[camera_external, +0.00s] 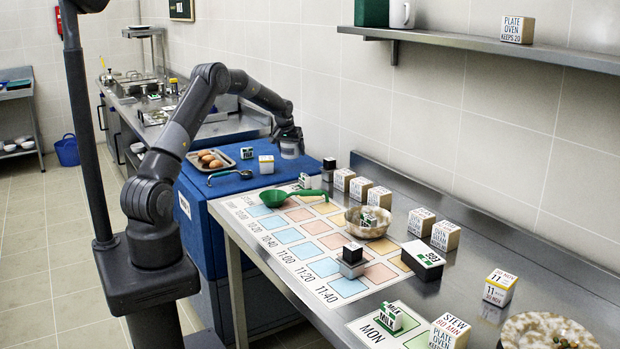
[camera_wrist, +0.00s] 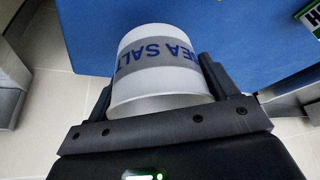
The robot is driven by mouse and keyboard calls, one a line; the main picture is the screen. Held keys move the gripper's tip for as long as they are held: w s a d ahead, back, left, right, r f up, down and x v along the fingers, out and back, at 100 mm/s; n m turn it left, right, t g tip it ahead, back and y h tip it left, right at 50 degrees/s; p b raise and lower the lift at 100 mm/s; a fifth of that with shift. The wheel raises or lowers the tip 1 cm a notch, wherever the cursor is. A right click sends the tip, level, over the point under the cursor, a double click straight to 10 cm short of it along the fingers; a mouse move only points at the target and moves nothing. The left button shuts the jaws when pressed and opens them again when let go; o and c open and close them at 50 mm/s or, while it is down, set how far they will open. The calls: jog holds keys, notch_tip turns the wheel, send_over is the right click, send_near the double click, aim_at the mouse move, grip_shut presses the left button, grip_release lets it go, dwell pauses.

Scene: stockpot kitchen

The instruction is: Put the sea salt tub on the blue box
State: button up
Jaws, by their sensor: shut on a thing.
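The sea salt tub (camera_external: 290,151) is white with a grey band and blue lettering. My gripper (camera_external: 288,143) is shut on it, with one finger on each side, as the wrist view shows with the tub (camera_wrist: 158,50) between the fingers. The blue box (camera_external: 207,232) stands left of the steel table. In the external view the tub appears above the far right part of its top; the exact gap cannot be told. In the wrist view the blue surface (camera_wrist: 235,35) lies behind the tub, with floor tiles at the left.
On the blue box are a tray of eggs (camera_external: 208,167), a dark ladle (camera_external: 231,175) and small labelled blocks (camera_external: 266,164). The steel table holds a green ladle (camera_external: 290,196), a bowl (camera_external: 369,229) and several labelled cubes. The box's near top shows bare room.

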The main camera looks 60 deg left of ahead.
aim_at(291, 158)
jog(key=shift+a+f, duration=0.1)
jog(key=shift+a, duration=0.1)
jog(key=shift+f, duration=1.95)
jog(key=shift+f, duration=0.15)
jog(key=o, duration=1.1)
